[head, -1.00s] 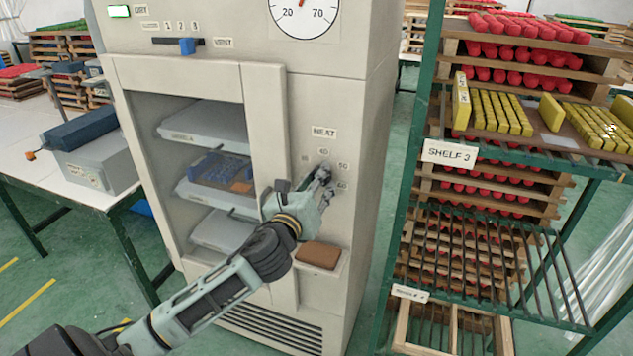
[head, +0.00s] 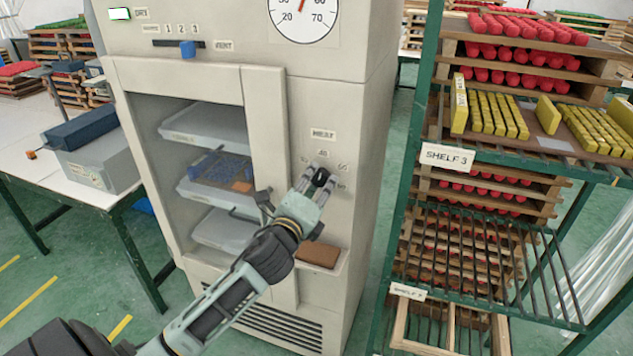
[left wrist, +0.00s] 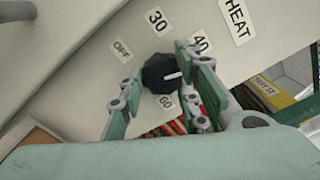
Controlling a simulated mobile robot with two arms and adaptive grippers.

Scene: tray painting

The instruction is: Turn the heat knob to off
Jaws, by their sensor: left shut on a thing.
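The heat knob (head: 320,177) is a dark round knob on the cabinet's front, under the HEAT label (head: 323,134). My left gripper (head: 318,184) is shut on it, one finger on each side. In the left wrist view the knob (left wrist: 160,73) shows between the fingers (left wrist: 163,78) with its white mark pointing right, toward the finger there, between 40 and 60. The OFF label (left wrist: 121,50) is at the knob's upper left. Labels 30, 40 and 60 are readable; the spot between 40 and 60 is hidden by the finger. My right gripper is out of view.
The cabinet's glass door (head: 160,135) is left of the knob, with its handle (head: 265,200) close to my gripper. A green rack (head: 424,130) of trays stands to the right.

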